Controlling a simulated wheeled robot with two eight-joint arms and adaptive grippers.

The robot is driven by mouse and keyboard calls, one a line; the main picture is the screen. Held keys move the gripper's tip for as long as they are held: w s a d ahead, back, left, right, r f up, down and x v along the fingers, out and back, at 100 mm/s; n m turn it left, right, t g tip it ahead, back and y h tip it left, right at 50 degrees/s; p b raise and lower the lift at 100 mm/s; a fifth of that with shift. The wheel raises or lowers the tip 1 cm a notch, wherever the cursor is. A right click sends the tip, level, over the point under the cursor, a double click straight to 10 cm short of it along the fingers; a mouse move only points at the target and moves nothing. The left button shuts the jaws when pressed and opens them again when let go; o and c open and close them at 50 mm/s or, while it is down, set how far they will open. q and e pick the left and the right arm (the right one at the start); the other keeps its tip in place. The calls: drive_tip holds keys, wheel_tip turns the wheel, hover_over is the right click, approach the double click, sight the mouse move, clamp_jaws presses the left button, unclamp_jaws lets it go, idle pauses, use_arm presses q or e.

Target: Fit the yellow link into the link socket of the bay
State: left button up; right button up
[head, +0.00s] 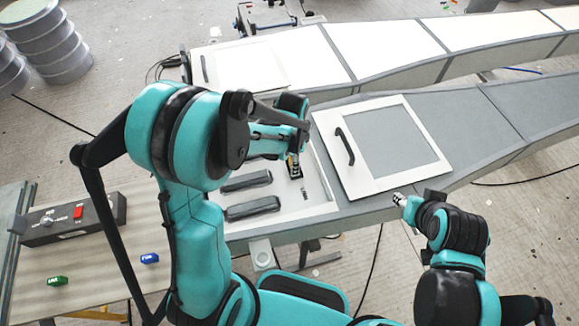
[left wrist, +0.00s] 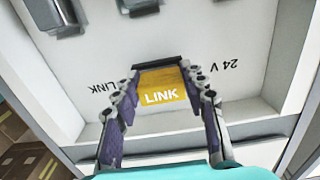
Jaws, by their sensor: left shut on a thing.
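The yellow link (left wrist: 162,88), marked LINK, sits between the two fingers of my left gripper (left wrist: 160,100), which is shut on it. A dark strip (left wrist: 160,67) lies at the link's far end in the left wrist view; I cannot tell whether the link is seated in a socket. Printed words LINK and 24 V stand on the white bay floor (left wrist: 200,125) on either side. In the head view my left gripper (head: 294,168) reaches down into the open bay (head: 318,190); the link is mostly hidden there. My right gripper (head: 399,199) hangs beside the mould's near edge, away from the bay.
Dark blocks (head: 252,208) lie in the bay left of my left gripper. A white lid (head: 410,168) with a black handle lies right of the bay.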

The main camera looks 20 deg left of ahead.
drive_tip(key=shift+r, duration=0.1)
idle(0.4)
drive_tip(key=shift+s+d, duration=0.1)
idle(0.3)
drive_tip(key=shift+a, duration=0.2)
drive_tip(key=shift+d+f, duration=0.2)
drive_tip(key=shift+f, duration=0.1)
idle(0.8)
drive_tip(key=shift+a, duration=0.15)
drive_tip(key=shift+f+b, duration=0.1)
drive_tip(key=shift+b, duration=0.2)
